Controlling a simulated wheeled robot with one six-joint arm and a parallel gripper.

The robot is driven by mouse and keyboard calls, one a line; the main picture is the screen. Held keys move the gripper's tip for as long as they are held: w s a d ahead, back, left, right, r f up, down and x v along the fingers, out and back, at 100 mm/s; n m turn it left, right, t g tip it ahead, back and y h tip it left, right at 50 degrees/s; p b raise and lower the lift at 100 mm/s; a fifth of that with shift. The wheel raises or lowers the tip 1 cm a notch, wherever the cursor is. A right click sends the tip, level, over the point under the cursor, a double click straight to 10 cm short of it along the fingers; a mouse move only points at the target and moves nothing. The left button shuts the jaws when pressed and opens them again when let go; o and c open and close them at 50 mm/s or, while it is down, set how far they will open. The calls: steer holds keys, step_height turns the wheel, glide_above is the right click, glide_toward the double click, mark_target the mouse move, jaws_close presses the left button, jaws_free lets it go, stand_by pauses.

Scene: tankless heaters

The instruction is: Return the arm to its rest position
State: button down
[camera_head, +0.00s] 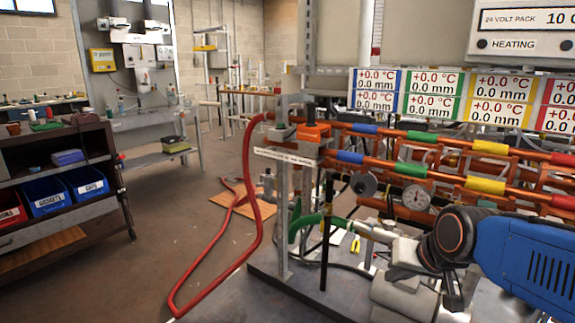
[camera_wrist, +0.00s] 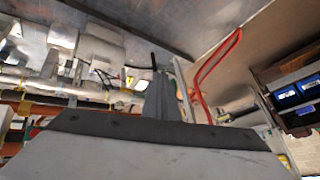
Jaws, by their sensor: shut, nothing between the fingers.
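My gripper (camera_wrist: 162,100) shows in the wrist view as grey fingers pressed together, pointing up the picture from a wide grey body with a dark edge. It is shut with nothing held, and its tips stand in front of the floor and the pipework, with no clear contact. In the head view I cannot make out the gripper's fingers. A blue slotted housing (camera_head: 530,262) with a black and orange round part fills the lower right there; I cannot tell whether it is part of my arm.
Orange pipes (camera_head: 470,183) with coloured bands and a round gauge (camera_head: 416,197) crowd the right. A red hose (camera_head: 252,185) loops down to the floor. A dark shelf (camera_head: 60,150) with labelled bins stands left. Open floor lies between shelf and hose.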

steer(key=s+d+f+n+g, duration=0.1)
steer(key=s+d, duration=0.1)
steer(key=s, duration=0.4)
steer(key=s+d+f+n+g+h, duration=0.1)
steer(key=s+d, duration=0.1)
steer(key=s, duration=0.5)
steer(key=shift+d+f+h, duration=0.3)
steer(key=shift+d+f, duration=0.05)
steer(key=shift+d, duration=0.05)
